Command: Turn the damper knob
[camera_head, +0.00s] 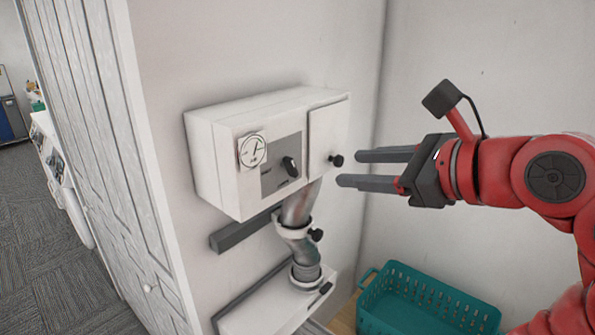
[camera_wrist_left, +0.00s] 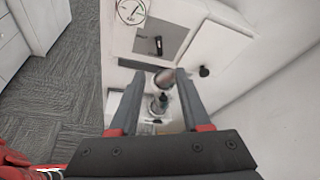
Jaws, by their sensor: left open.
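A white wall box (camera_head: 225,165) carries a round dial gauge (camera_head: 252,150), a black rotary knob (camera_head: 290,166) on a grey panel and a door with a small black knob (camera_head: 336,160). Below it, a metal pipe (camera_head: 298,248) has a black knob (camera_head: 316,235) on its side, which looks like the damper knob. My left gripper (camera_head: 349,168) is open and empty, in front of the box's right side, above and right of the pipe knob. In the left wrist view, the pipe (camera_wrist_left: 162,78) shows between the open fingers. My right gripper is not in view.
A teal basket (camera_head: 430,300) stands at the lower right. A white panelled cabinet (camera_head: 100,150) is at the left. A white unit (camera_head: 270,308) sits under the pipe, and a dark bar (camera_head: 243,232) crosses behind the pipe. The wall right of the box is bare.

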